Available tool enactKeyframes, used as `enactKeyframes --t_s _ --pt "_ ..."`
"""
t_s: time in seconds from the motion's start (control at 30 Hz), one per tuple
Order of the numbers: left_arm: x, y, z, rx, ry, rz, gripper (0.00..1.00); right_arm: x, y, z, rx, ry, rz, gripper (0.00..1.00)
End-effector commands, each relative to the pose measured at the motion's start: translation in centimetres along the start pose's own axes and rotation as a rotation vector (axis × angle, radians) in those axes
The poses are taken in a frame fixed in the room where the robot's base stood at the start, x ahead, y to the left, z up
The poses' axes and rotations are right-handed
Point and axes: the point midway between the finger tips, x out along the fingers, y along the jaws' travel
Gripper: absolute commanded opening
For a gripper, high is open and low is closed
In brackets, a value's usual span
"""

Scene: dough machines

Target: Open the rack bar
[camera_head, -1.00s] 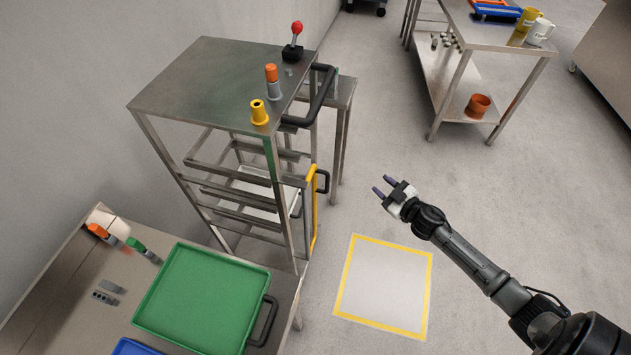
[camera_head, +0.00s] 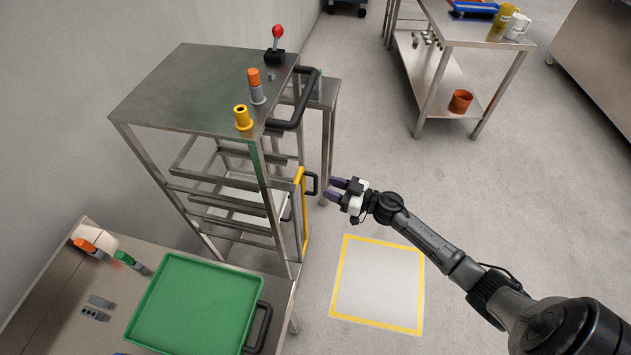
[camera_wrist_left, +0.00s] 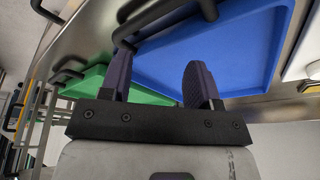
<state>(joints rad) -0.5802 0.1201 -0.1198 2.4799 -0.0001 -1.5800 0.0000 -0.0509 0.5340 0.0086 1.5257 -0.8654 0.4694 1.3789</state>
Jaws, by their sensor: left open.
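The metal rack (camera_head: 190,90) stands at the left of the head view. Its yellow bar (camera_head: 302,210) is upright along the rack's front right side, with a small dark handle (camera_head: 313,184) near the top. My right gripper (camera_head: 335,190) is open and empty, just right of the handle, with its purple fingertips pointing at it. I cannot tell if they touch. My left gripper (camera_wrist_left: 158,85) shows only in the left wrist view, open, its fingers apart below a blue tray. A yellow upright bar with a dark handle shows at the left edge there.
A green tray (camera_head: 135,325) with a dark handle lies on the front left table (camera_head: 50,290). A large black handle (camera_head: 297,108) juts from the rack top. A yellow-bordered floor square (camera_head: 338,285) and open floor lie below my right arm.

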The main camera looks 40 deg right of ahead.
Motion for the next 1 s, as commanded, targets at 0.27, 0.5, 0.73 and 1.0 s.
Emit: enactKeyframes --t_s 0.27,0.5,0.73,1.0 --pt "0.2 -0.2 0.1 0.006 -0.001 -0.005 0.56 4.0 0.0 0.0 0.001 0.001 0.001 0.39" --pt "0.3 -0.1 0.1 0.005 -0.001 -0.004 0.56 5.5 0.0 0.0 -0.001 0.0 0.0 0.39" --pt "0.3 0.1 0.1 -0.002 0.0 0.002 0.56 5.7 0.0 0.0 0.0 0.0 0.0 0.39" --pt "0.3 0.2 0.0 -0.007 0.001 0.006 0.56 5.7 0.0 0.0 0.0 0.0 0.0 0.24"
